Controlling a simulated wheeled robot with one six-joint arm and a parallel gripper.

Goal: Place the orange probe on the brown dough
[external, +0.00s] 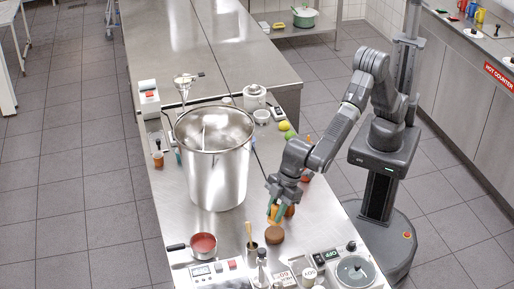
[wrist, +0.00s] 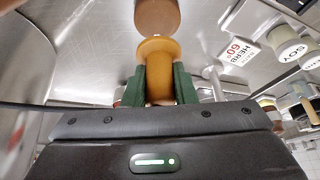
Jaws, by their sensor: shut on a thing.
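My gripper (external: 274,210) is low over the steel counter, with its green fingers pointing down. In the wrist view, the fingers (wrist: 159,85) are shut on the orange probe (wrist: 160,70), one on each side of it. The probe has a wide rounded end facing away from the gripper. It also shows in the external view (external: 273,214), partly hidden by the fingers. The brown dough (external: 275,235) is a round lump on the counter, just in front of the probe in the external view. In the wrist view, the dough (wrist: 158,16) appears right beyond the probe's end; I cannot tell whether they touch.
A large steel pot (external: 214,165) stands left of my gripper. A red-filled saucepan (external: 203,244), a small cup with a wooden handle (external: 250,248), labelled jars and a scale (external: 355,270) stand at the near end. Fruit lies behind the gripper.

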